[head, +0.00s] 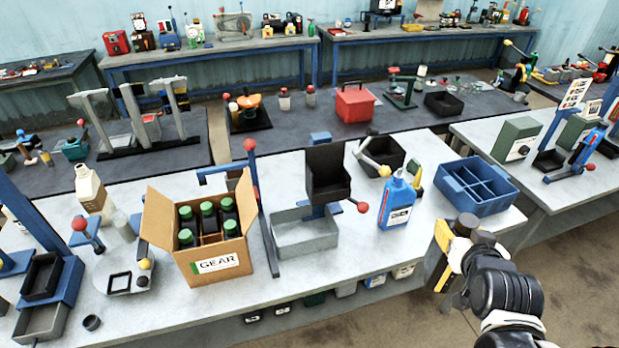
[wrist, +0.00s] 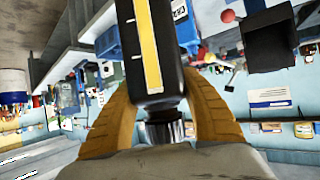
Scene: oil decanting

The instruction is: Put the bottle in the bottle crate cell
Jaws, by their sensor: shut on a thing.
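My gripper (wrist: 160,118) is shut on a dark bottle (wrist: 147,50) with a yellow strip and pale marks down its side. The yellow fingers close around its neck end, by a grey collar. In the head view my gripper (head: 461,238) is at the lower right, off the table's front edge. The bottle shows there only partly. The blue bottle crate (head: 489,205), divided into cells, stands on the right end of the near table, behind and above my gripper in the picture. The cells that I can see into look empty. The bottle is apart from the crate.
A blue jug (head: 397,203) stands left of the crate, with a black bin (head: 381,153) behind it. A grey tray (head: 305,240) and a cardboard box (head: 207,262) of green-capped bottles are farther left. Clear tabletop lies in front of the crate.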

